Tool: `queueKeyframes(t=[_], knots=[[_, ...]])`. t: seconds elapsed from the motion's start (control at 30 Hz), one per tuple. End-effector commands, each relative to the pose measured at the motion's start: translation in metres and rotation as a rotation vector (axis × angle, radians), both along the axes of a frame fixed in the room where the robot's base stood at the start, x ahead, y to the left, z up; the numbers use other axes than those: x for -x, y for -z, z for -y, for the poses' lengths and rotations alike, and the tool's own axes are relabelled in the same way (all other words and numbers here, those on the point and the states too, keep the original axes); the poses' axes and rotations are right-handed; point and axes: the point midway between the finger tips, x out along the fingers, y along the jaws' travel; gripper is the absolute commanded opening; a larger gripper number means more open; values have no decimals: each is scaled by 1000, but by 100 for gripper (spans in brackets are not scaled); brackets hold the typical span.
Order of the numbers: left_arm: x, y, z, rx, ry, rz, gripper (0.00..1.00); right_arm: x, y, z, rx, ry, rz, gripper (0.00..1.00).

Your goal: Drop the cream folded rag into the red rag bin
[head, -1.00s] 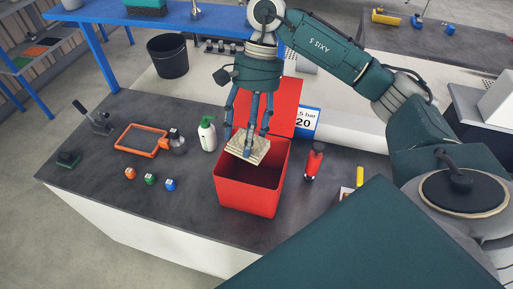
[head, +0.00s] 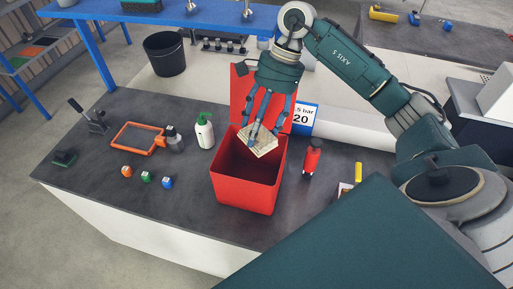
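The cream folded rag (head: 264,147) is held in my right gripper (head: 259,139), whose arm comes in from the right. The gripper's blue fingers are shut on the rag, which hangs tilted. The red rag bin (head: 245,192) stands on the dark bench with its red lid (head: 243,88) raised at the back. The rag appears over the back part of the bin's opening, in front of the lid; its exact height above the rim is hard to tell. The bin's inside looks dark and empty where visible. My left gripper is not in view.
A white spray bottle (head: 204,131) stands left of the bin and a red bottle (head: 312,157) right of it. An orange-framed tray (head: 136,138), a grey bottle (head: 175,140) and small coloured blocks (head: 146,177) lie further left. A blue-and-white sign (head: 304,118) stands behind.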

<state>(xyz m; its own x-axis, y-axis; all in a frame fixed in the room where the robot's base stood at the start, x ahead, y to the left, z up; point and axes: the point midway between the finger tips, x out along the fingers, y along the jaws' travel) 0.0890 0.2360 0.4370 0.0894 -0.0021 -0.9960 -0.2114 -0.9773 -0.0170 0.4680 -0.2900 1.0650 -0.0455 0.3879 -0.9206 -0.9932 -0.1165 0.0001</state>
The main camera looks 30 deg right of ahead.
Motion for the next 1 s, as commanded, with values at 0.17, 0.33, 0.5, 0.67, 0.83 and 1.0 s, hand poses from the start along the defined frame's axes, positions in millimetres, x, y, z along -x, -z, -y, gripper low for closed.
queueKeyframes(t=[0.17,0.33,0.5,0.67,0.83,1.0], knots=[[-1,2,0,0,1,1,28,0,4,0,-1,-1,0,41],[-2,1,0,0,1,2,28,0,4,0,-1,-1,0,68],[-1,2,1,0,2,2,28,0,3,0,0,-1,0,83],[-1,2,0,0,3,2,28,0,3,0,0,-1,0,83],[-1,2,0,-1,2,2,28,-1,-6,4,2,1,3,83],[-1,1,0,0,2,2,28,-4,-36,16,0,1,6,83]])
